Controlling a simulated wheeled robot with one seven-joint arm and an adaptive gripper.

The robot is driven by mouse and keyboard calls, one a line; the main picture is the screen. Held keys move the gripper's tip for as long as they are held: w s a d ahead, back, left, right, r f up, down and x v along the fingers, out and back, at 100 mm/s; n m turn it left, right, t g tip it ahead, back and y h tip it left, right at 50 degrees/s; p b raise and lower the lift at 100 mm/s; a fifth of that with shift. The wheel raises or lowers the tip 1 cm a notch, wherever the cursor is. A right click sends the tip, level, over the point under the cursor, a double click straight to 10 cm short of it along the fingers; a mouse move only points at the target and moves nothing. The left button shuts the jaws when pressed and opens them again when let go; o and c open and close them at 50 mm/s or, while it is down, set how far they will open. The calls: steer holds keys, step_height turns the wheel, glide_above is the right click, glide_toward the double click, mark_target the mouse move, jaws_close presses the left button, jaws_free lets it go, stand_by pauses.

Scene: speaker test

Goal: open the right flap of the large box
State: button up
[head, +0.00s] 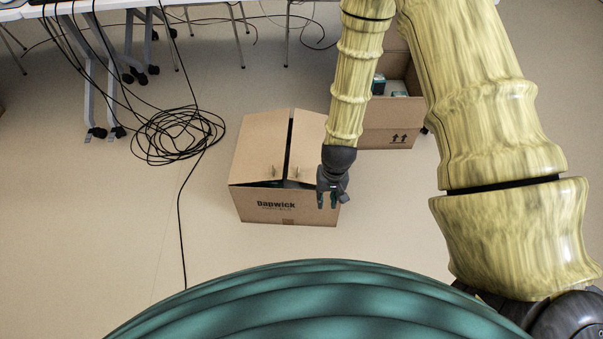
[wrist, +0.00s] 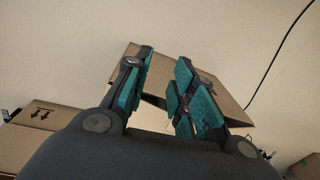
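The large brown box (head: 285,212) stands on the floor at the middle of the head view, with dark lettering on its front. Its left flap (head: 258,145) and right flap (head: 305,135) lie nearly closed and slightly raised, with a dark gap between them. My forearm hides part of the right flap. My gripper (head: 328,203) points down at the box's front right corner, its fingers apart. In the wrist view, the open gripper (wrist: 164,62) has cardboard of the box (wrist: 222,93) beyond and between its teal-padded fingers. I cannot tell whether they touch it.
Another open box (head: 385,137) with small items in it stands behind to the right, close to my arm. It also shows at left in the wrist view (wrist: 45,120). A coiled black cable (head: 178,135) lies left of the large box. Tables stand behind.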

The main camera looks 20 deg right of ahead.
steer(key=m+y+b, duration=0.1)
steer(key=y+b, duration=0.1)
steer(key=b, duration=0.1)
glide_toward(300, 175)
steer(key=shift+t, duration=0.4)
steer(key=b+x, duration=0.1)
steer(key=x, duration=0.2)
steer(key=a+b+x, duration=0.1)
steer(key=b+x, duration=0.1)
steer(key=x, duration=0.1)
steer(key=shift+s+a, duration=0.1)
steer(key=shift+s, duration=0.05)
jaws_close()
